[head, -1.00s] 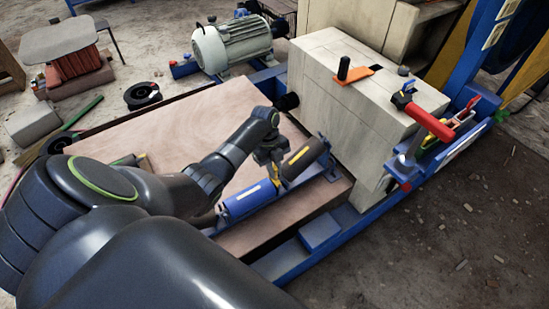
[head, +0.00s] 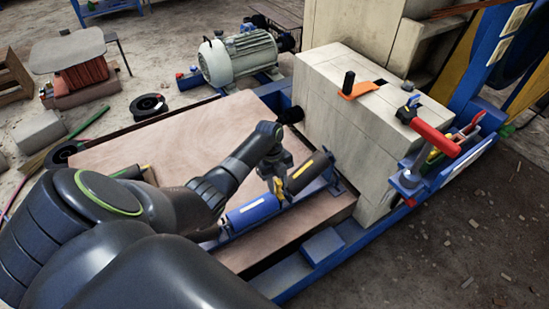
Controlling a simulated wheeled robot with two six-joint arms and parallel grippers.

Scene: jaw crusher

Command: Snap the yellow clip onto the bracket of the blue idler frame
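The blue idler frame (head: 335,178) lies on the brown board, against the pale block. It carries a blue roller (head: 253,211) and a dark roller (head: 305,174), each with a pale yellow label. My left gripper (head: 277,182) points down over the gap between the two rollers. It appears shut on the small yellow clip (head: 279,189), which shows at its fingertips. The bracket is hidden or too small to make out, and I cannot tell whether the clip touches the frame. My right gripper is not in view.
A pale block (head: 345,120) stands just right of the rollers, with an orange-based black handle (head: 358,88) on top. A red-handled tool (head: 432,132) stands at its right. The brown board (head: 160,145) has bare room behind my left arm. A grey motor (head: 240,57) stands behind.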

